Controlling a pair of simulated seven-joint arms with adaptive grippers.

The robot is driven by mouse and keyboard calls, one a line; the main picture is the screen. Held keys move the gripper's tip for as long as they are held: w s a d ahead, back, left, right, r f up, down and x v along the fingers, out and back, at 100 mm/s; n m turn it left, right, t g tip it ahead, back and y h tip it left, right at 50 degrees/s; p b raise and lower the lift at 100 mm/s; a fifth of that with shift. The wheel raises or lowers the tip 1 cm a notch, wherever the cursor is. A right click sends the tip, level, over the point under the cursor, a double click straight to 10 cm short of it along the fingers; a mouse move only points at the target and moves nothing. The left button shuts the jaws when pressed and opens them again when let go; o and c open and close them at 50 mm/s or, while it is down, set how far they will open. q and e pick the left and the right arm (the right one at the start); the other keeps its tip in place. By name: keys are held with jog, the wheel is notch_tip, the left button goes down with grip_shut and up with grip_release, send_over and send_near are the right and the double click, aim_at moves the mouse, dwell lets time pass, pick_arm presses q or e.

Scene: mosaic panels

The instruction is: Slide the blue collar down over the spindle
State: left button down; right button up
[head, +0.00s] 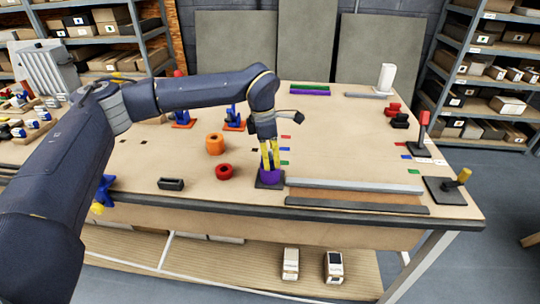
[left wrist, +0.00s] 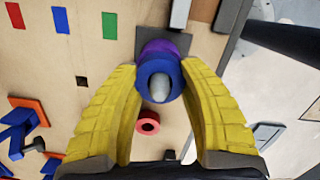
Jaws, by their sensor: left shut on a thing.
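The blue collar (left wrist: 160,68) is between the yellow fingertips of my left gripper (head: 270,163), which also shows in the left wrist view (left wrist: 162,75); the gripper is shut on the collar. The grey spindle (left wrist: 160,88) shows its tip inside the collar's hole, so the collar appears to be around it. A purple collar (head: 270,178) sits low on the dark base plate (head: 266,186) under the gripper; it also shows behind the blue collar in the left wrist view (left wrist: 175,43). The fingers hide most of the blue collar in the head view. My right gripper is not in view.
A red ring (head: 224,172) and an orange ring (head: 215,145) lie left of the base plate. A grey rail (head: 350,190) runs to its right. The table middle is mostly clear.

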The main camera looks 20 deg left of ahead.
pick_arm(q)
jog(key=c, duration=0.7)
grip_release()
notch_tip(320, 180, up, 12)
jog(key=a, duration=0.1)
jog(key=shift+s+a, duration=0.15)
jog(key=shift+s, duration=0.15)
jog(key=shift+f, duration=0.1)
